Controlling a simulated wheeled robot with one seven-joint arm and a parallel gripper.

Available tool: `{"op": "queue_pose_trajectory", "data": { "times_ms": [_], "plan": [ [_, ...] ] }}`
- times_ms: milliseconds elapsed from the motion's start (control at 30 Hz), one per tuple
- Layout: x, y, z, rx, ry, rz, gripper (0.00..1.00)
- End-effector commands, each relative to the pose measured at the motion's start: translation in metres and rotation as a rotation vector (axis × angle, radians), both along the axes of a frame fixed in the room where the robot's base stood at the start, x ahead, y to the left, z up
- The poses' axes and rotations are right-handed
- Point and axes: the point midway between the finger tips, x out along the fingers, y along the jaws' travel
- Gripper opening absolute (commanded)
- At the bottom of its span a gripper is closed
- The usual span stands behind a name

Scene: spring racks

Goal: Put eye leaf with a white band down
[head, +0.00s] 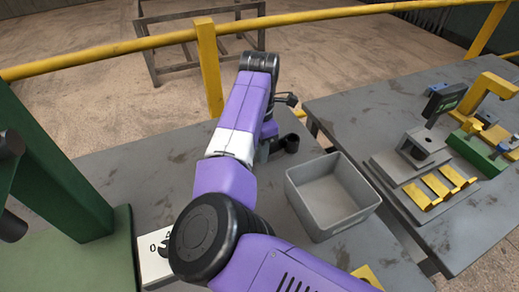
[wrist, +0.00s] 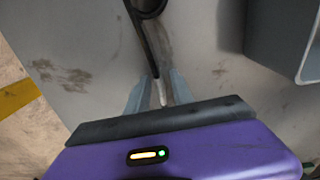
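The eye leaf (wrist: 148,45) is a dark narrow strip in the wrist view. Its rolled eye is at the top edge, partly cut off, and a pale band shows at its near end between my fingers. My gripper (wrist: 160,88) has one finger on each side of this banded end and appears shut on it. The leaf lies over the grey table top (wrist: 85,35); I cannot tell whether it touches it. In the head view my arm hides most of the gripper, and a dark round piece (head: 290,143) shows just right of it.
A grey open bin (head: 301,203) stands right of my arm and at the wrist view's right edge (wrist: 253,28). A second table holds a fixture with yellow blocks (head: 437,185). A green post (head: 62,180) stands left, and a yellow rail (head: 110,48) runs behind.

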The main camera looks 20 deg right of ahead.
Motion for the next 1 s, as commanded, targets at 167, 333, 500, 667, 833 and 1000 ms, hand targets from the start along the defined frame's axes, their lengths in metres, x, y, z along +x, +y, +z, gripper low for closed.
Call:
{"op": "queue_pose_trajectory", "data": {
  "times_ms": [167,333,500,667,833,1000],
  "plan": [
    [0.001,-0.001,0.016,-0.001,-0.002,-0.001,0.28],
    [0.001,-0.001,0.049,-0.002,-0.003,-0.001,0.28],
    [0.001,-0.001,0.084,-0.002,-0.001,-0.001,0.28],
    [0.001,0.000,0.110,0.001,-0.003,0.000,0.28],
    [0.000,0.000,0.121,0.001,-0.001,0.001,0.28],
    [0.000,0.000,0.122,0.000,0.000,0.000,0.28]
  ]
}}
